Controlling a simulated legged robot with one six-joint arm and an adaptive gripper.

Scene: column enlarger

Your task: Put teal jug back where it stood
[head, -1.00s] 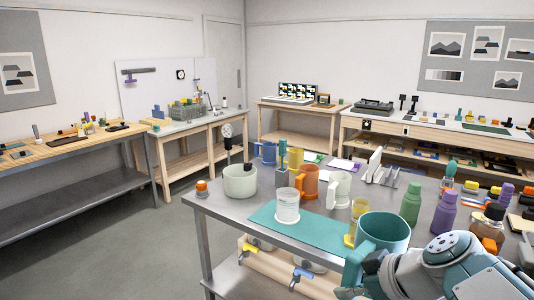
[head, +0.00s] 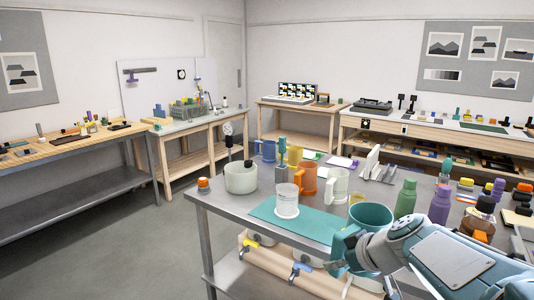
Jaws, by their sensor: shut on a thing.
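The teal jug (head: 371,217) is at the lower right of the head view, over the near edge of the metal table (head: 222,203). My gripper (head: 346,246) is shut on the jug's teal handle, on its near side. My wrist hides part of the jug's lower body. I cannot tell whether its base touches the table. A teal mat (head: 270,215) lies on the table to the left, with a white cup (head: 287,200) on it.
A pale green pot (head: 240,178), an orange jug (head: 307,180) and a white mug (head: 338,184) stand behind the mat. Green (head: 406,198) and purple (head: 440,204) bottles stand close to the jug's right. A yellow beaker (head: 357,198) is just behind it.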

